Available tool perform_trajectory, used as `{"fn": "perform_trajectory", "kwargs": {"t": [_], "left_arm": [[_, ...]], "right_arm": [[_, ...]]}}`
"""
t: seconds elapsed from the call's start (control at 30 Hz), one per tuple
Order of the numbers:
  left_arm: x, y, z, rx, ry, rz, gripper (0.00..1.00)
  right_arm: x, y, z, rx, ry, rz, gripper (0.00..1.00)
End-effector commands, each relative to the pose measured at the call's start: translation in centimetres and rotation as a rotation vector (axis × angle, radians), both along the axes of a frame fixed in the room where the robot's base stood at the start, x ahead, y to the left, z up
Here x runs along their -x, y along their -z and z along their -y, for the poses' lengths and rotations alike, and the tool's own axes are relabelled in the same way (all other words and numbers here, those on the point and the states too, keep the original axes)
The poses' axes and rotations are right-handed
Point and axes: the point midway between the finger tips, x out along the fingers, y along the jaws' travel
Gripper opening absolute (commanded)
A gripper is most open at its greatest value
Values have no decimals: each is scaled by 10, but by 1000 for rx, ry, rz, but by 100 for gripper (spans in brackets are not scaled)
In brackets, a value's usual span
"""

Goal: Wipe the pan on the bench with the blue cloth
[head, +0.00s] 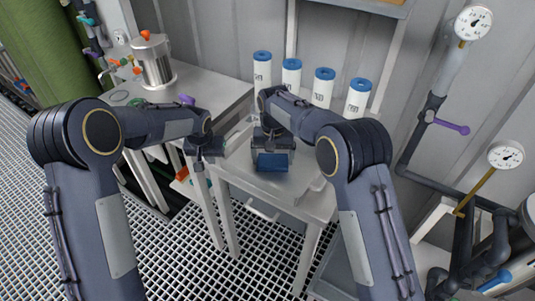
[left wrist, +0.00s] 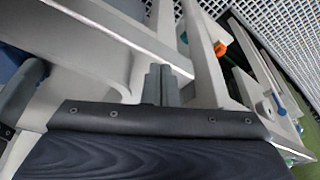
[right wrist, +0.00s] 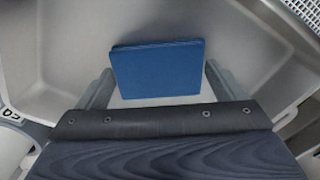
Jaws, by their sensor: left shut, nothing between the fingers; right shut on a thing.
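The blue cloth (head: 272,162) is a folded block between the fingers of my right gripper (head: 272,150). The right wrist view shows the cloth (right wrist: 157,68) spanning both fingers, over the floor of the grey pan (right wrist: 75,40). In the head view the pan (head: 297,187) is on the bench, partly hidden by my right gripper and arm. I cannot tell whether the cloth touches the pan floor. My left gripper (head: 203,163) is shut and empty, left of the bench; its closed fingers (left wrist: 163,85) show in the left wrist view.
Several white cylinders with blue caps (head: 291,75) stand behind the pan. A metal pot (head: 154,62) stands on the left table (head: 215,88). Pipes with gauges (head: 473,22) run along the right wall. The grating floor (head: 175,255) is clear in front.

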Motion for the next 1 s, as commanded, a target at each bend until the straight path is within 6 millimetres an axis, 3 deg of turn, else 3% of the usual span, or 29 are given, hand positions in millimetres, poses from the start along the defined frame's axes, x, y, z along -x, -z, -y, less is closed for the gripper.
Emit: {"fn": "perform_trajectory", "kwargs": {"t": [0.37, 1.0], "left_arm": [[0, 1, 0, 0, 0, 0, 0], [0, 0, 0, 0, 0, 0, 0]], "right_arm": [[4, 7, 7, 12, 2, -16, 72], [2, -54, 4, 6, 0, -6, 72]]}}
